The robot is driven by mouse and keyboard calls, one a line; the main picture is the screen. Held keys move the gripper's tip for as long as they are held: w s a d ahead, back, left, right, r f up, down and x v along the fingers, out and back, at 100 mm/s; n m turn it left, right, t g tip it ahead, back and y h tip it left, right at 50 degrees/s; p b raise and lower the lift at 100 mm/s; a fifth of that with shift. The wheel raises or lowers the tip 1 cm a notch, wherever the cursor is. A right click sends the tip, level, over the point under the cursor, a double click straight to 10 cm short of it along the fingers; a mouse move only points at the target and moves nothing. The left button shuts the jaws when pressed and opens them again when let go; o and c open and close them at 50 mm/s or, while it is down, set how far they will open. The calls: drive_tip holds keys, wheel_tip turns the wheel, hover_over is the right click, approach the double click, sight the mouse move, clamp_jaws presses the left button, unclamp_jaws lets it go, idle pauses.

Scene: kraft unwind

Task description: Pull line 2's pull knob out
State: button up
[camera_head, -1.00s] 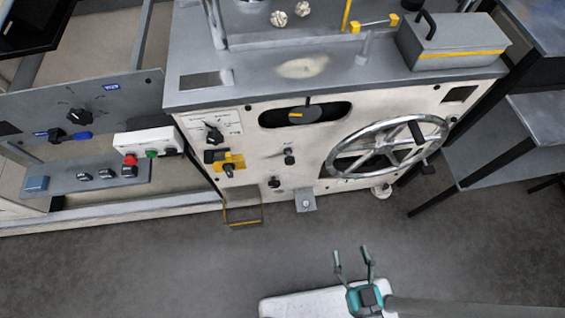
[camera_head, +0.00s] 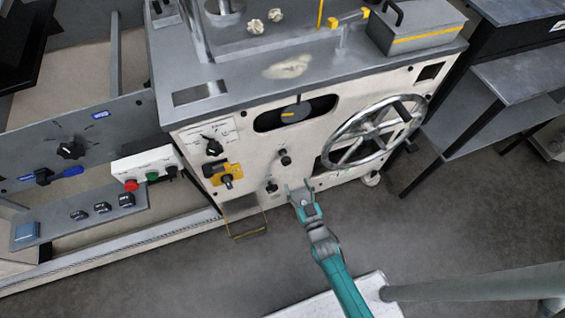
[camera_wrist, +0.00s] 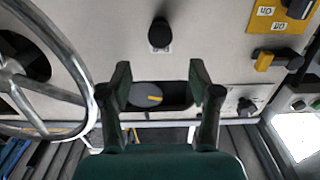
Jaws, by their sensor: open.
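Two small black knobs stick out of the cream machine front in the head view. The upper knob (camera_head: 284,157) is below the slot, and the lower knob (camera_head: 271,186) is down and left of it. I cannot read which is line 2's pull knob. The wrist view, roughly upside down, shows one black knob (camera_wrist: 160,34) with a small label beside it, apparently the upper one. My gripper (camera_head: 303,188) is open and empty before the panel, right of the lower knob. In the wrist view its fingers (camera_wrist: 158,88) are apart, and the knob is beyond them, not between them.
A large handwheel (camera_head: 374,133) is close on the right of the knobs. A slot with a dark dial (camera_head: 295,113) is above. A yellow-edged step (camera_head: 246,226) is low at left.

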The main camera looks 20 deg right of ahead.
sight(288, 163)
drive_tip(key=w, duration=1.1)
drive_tip(key=shift+s, duration=0.1)
clamp_jaws()
